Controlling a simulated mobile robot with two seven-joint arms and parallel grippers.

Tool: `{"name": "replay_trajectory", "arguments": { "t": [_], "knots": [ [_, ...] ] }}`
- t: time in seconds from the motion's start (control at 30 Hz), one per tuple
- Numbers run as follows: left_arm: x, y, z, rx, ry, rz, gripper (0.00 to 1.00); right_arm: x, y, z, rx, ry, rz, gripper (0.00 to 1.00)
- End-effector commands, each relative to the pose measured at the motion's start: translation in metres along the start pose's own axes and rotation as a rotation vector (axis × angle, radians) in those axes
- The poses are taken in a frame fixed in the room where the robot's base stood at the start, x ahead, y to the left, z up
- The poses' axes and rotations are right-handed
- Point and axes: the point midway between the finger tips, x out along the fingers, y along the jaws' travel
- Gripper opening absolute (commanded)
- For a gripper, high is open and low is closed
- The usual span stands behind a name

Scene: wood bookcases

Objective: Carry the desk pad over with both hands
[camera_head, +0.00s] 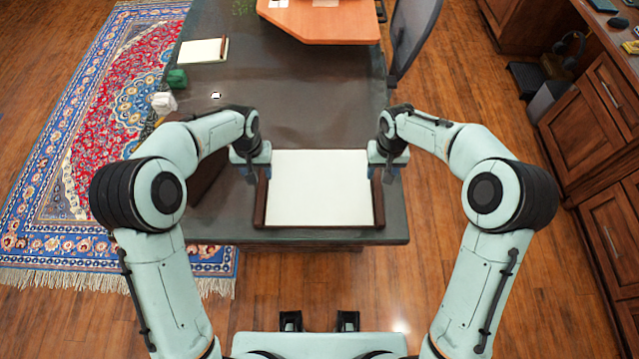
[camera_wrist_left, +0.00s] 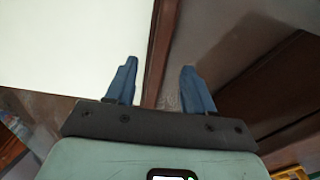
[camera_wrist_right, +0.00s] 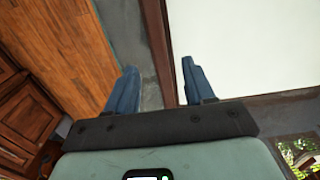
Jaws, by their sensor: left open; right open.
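The desk pad (camera_head: 319,188) is a white sheet with dark brown side bars, lying flat at the near end of the dark desk (camera_head: 310,95). My left gripper (camera_head: 252,178) is over its left bar. In the left wrist view the open blue fingers (camera_wrist_left: 160,82) stand on either side of the pad's brown bar (camera_wrist_left: 160,50). My right gripper (camera_head: 384,177) is over the right bar. In the right wrist view its open fingers (camera_wrist_right: 160,85) are on either side of the brown bar (camera_wrist_right: 157,40). Contact with the desk cannot be told.
A second, smaller pad (camera_head: 203,50) lies at the desk's far left. A green object (camera_head: 177,78) and a white crumpled object (camera_head: 164,102) are near the left edge. An orange wooden top (camera_head: 325,20) and a chair (camera_head: 412,35) stand at the back. The desk's middle is mostly clear.

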Motion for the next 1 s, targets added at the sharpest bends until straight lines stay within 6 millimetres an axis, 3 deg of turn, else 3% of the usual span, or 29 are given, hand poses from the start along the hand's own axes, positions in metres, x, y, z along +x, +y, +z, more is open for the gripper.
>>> {"name": "replay_trajectory", "arguments": {
  "t": [0.1,0.3,0.7,0.73,0.87,0.9,1.0],
  "knots": [
    [0.022,0.0,0.001,0.0,-0.004,-0.001,0.53,0.022,0.0,0.001,0.0,-0.005,0.001,0.53],
    [0.043,0.0,0.0,0.0,-0.001,0.0,0.53,0.043,0.0,0.0,0.001,-0.001,0.001,0.53],
    [0.048,0.0,0.0,0.0,0.0,0.0,0.53,0.048,0.0,0.0,0.001,0.0,0.0,0.53],
    [0.048,0.0,0.0,0.0,0.0,0.0,0.47,0.048,0.0,0.0,0.001,0.0,0.0,0.47],
    [0.048,0.0,0.0,0.0,0.0,0.0,0.04,0.048,0.0,0.0,0.0,0.0,0.0,0.04],
    [0.048,0.0,0.0,0.0,0.0,0.0,0.0,0.048,0.0,0.0,0.0,0.0,0.0,0.0],
    [0.048,0.0,0.0,0.001,0.001,0.0,0.0,0.048,0.0,0.0,0.0,0.0,0.0,0.0]
  ]
}}
